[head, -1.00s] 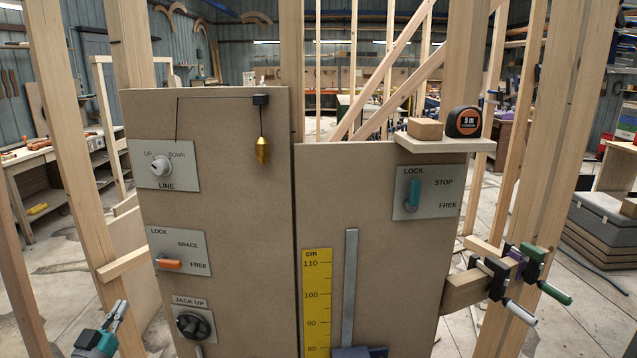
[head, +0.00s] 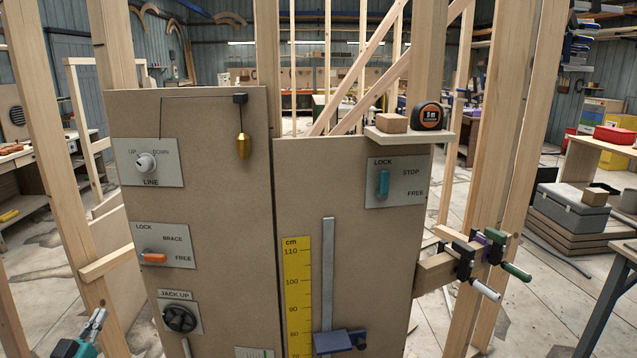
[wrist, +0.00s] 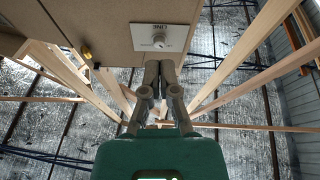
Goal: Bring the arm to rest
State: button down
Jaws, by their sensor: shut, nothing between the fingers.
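My gripper (head: 97,318) shows at the lower left of the head view, its teal body partly cut off by the frame edge. Its grey fingers are together, with nothing between them, apart from the panel. In the wrist view the shut fingers (wrist: 158,75) point up toward the LINE plate (wrist: 160,38) on the panel's underside-seen face. In the head view the panel (head: 220,200) carries the LINE knob (head: 145,162), an orange brace handle (head: 154,258), a black JACK UP knob (head: 180,318) and a teal lock lever (head: 383,184).
A brass plumb bob (head: 242,146) hangs before the panel. A small shelf (head: 410,136) holds a wood block (head: 393,122) and tape measure (head: 428,116). Clamps (head: 485,260) stick out at right. Timber studs (head: 60,160) flank the panel. Open floor (head: 560,310) shows at right.

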jog(key=w+d+f+m+g+h+p, duration=0.15)
jog(key=w+d+f+g, duration=0.35)
jog(key=d, duration=0.6)
jog(key=w+d+f+g+h, duration=0.25)
jog(key=w+d, duration=0.35)
jog(key=d, duration=0.6)
jog(key=w+d+f+m+g+h+p, duration=0.1)
jog(key=w+d+f+g+h, duration=0.4)
jog(key=d, duration=0.6)
jog(key=s+d+f+g+y+p, duration=0.1)
jog(key=s+d+f+g+y, duration=0.1)
jog(key=d, duration=0.7)
jog(key=s+d+f+n+g+y+p, duration=0.1)
jog(key=s+d+g+y, duration=0.3)
jog(key=d, duration=0.6)
jog(key=s+d+f+g+y+p, duration=0.1)
jog(key=s+d+f+g+y, duration=0.2)
jog(key=d, duration=0.7)
jog(key=shift+s+n+y, duration=0.35)
jog(key=shift+s+y, duration=0.05)
jog(key=shift+s, duration=0.1)
